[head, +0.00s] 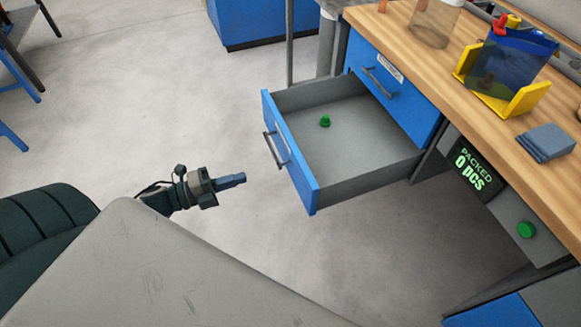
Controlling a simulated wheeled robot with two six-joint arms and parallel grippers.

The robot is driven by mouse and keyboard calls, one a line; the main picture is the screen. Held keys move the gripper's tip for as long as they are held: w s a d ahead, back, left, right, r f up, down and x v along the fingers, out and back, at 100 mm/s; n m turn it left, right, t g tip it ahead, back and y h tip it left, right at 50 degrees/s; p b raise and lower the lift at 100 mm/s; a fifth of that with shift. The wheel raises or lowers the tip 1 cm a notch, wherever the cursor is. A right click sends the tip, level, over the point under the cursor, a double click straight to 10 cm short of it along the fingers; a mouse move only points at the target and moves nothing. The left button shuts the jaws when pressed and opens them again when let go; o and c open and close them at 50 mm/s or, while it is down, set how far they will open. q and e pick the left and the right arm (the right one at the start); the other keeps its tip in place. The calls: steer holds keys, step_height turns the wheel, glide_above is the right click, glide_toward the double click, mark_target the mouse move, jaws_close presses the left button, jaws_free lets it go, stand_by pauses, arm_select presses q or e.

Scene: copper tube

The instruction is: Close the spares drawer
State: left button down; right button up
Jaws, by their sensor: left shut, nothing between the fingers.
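The spares drawer (352,155) is pulled well out from under the wooden bench. It has a blue front panel (303,172) with a dark bar handle (276,150) and grey inner walls. A small green part (325,121) lies on its floor. My left gripper (240,179) is shut and empty, to the left of the drawer front and apart from it, pointing toward the panel below the handle. My right gripper is not in view.
Another blue drawer front (385,78) with a label and handle sits closed at the cabinet. A display (473,168) and green button (526,230) are below. Floor left of the drawer is clear.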

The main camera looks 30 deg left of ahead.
mark_target(296, 161)
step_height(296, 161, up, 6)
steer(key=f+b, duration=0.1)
steer(key=b, duration=0.1)
arm_select(q)
steer(key=p+x, duration=0.1)
steer(key=x, duration=1.1)
steer(key=shift+a+r+p, duration=0.1)
steer(key=shift+a+p, duration=0.05)
steer(key=shift+p, duration=0.25)
steer(key=shift+w+d, duration=0.4)
steer(key=shift+w, duration=0.1)
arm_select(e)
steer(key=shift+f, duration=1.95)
